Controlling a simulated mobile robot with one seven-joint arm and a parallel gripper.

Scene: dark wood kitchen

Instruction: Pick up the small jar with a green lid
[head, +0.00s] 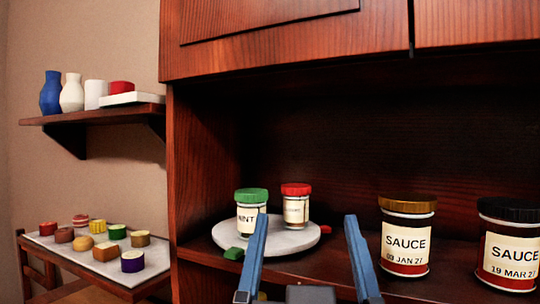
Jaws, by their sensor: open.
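The small jar with a green lid (251,211) stands upright on a round pale plate (282,242) inside the dark wood cabinet. Its white label reads partly "INT". A similar small jar with a red lid (296,205) stands just to its right on the same plate. My gripper (305,228) is open and empty at the bottom centre, its two blue fingers apart. In the picture the left finger overlaps the lower right edge of the green-lidded jar; I cannot tell the depth between them.
Two larger sauce jars, one with a brown lid (407,238) and one with a black lid (509,245), stand to the right. A small green object (233,254) lies at the plate's front left. The cabinet's left side wall (196,170) is near the plate.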

